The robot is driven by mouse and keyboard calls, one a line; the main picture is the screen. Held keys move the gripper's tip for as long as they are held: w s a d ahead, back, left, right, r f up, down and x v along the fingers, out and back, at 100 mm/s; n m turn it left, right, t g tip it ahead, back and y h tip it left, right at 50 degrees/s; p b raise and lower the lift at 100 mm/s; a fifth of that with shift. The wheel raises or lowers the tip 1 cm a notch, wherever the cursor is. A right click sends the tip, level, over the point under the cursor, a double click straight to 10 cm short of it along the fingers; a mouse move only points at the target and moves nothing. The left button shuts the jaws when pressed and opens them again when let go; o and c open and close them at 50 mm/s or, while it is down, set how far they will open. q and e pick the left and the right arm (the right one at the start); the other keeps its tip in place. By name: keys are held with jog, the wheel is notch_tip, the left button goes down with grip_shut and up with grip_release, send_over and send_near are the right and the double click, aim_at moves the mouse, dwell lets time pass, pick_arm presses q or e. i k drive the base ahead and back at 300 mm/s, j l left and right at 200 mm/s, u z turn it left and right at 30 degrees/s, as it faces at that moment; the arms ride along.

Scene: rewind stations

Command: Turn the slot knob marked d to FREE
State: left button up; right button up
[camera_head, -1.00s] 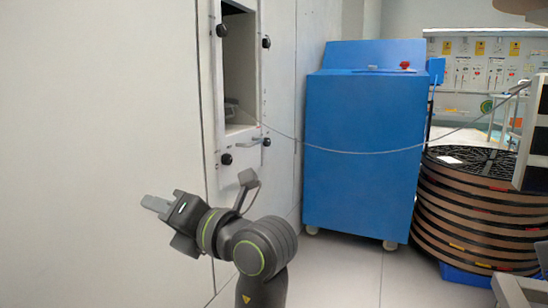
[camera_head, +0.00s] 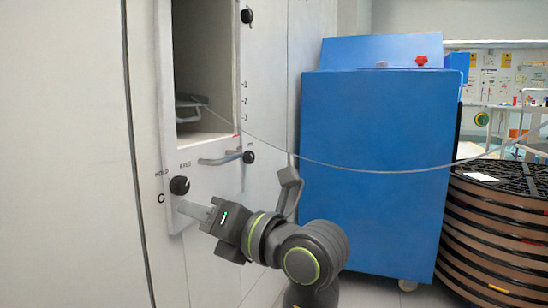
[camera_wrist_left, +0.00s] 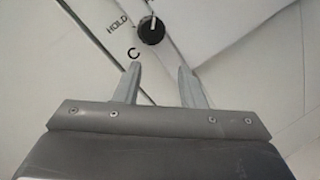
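A black round knob (camera_head: 180,186) sits on the lower left of the slot's pale frame, with "HOLD" and "FREE" printed above and a letter "C" beside it. In the left wrist view the same knob (camera_wrist_left: 151,30) has a white pointer line aimed up, away from HOLD. My left gripper (camera_head: 184,207) is just below it. In the wrist view the gripper's fingers (camera_wrist_left: 160,80) are apart, empty and short of the knob. Other black knobs are at the frame's lower right (camera_head: 248,157) and upper right (camera_head: 247,16). I can read no d. My right gripper is out of view.
A metal handle (camera_head: 220,160) juts out below the open slot (camera_head: 202,70). A grey cable (camera_head: 350,169) runs from the slot across a blue cabinet (camera_head: 375,160). Stacked black reels (camera_head: 495,225) stand at the right.

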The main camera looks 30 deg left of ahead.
aim_at(249, 158)
jog(key=i+j+z, duration=0.35)
jog(key=i+l+u, duration=0.15)
jog(key=i, duration=0.35)
jog(key=i+l+u, duration=0.1)
jog(key=u, duration=0.15)
jog(key=i+l+u, duration=0.1)
jog(key=l+u, duration=0.15)
jog(key=j, duration=0.45)
jog(key=k+u, duration=0.05)
